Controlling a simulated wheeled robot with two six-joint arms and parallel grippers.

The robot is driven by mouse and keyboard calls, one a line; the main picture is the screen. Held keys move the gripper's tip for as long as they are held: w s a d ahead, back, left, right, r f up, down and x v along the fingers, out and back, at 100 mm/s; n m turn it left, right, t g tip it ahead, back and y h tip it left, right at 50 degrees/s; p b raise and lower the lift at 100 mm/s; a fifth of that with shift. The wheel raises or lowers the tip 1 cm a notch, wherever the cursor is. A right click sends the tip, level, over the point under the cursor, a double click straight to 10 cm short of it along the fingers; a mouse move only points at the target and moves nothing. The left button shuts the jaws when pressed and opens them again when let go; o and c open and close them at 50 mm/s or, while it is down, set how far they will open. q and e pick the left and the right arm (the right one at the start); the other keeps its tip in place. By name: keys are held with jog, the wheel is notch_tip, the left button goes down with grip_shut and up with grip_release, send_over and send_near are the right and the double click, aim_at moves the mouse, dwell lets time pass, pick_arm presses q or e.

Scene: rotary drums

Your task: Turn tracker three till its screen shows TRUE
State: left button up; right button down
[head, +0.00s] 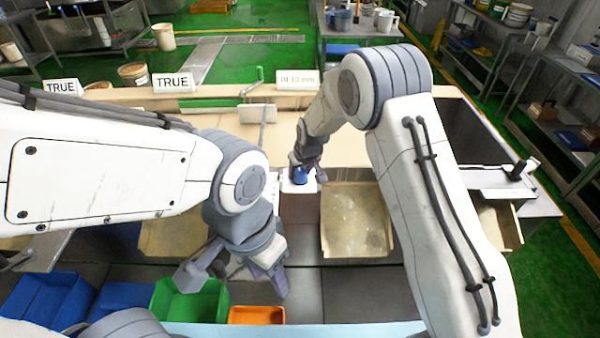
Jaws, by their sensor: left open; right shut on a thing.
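Three white screens stand along the back ledge. The left screen (62,87) and the middle screen (173,82) read TRUE. The right screen (297,80) shows smaller text that looks like a reading in mm, not TRUE. My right gripper (305,174) points down and is shut on a blue knob (300,176) atop a pale block (299,187) at the middle of the bench. The gripper partly hides the knob. My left gripper (234,274) is open and empty, low over the front of the bench. My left arm hides much of the left side.
Tan trays (357,220) lie on the dark bench. A green bin (190,303), blue bins (50,300) and an orange tray (257,315) line the front left. Shelving (560,90) stands at the right.

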jog(key=n+b, duration=0.2)
jog(key=b, duration=0.1)
jog(key=n+g+y+b, duration=0.1)
jog(key=n+b, duration=0.1)
jog(key=b, duration=0.2)
jog(key=n+y+b, duration=0.1)
jog(key=n+b, duration=0.1)
jog(key=b, duration=0.2)
jog(key=shift+f, duration=0.35)
jog(key=shift+r+n+g+b, duration=0.15)
jog(key=shift+n+g+b, duration=0.25)
jog(key=shift+n+b, duration=0.5)
jog(key=shift+r+n+g+y+b, duration=0.15)
jog(key=shift+n+g+y+b, duration=0.3)
jog(key=shift+n, duration=0.85)
jog(key=shift+c, duration=1.4)
grip_release()
jog(key=shift+r, duration=0.1)
jog(key=b+v, duration=0.1)
jog(key=v, duration=0.9)
jog(key=shift+r, duration=0.2)
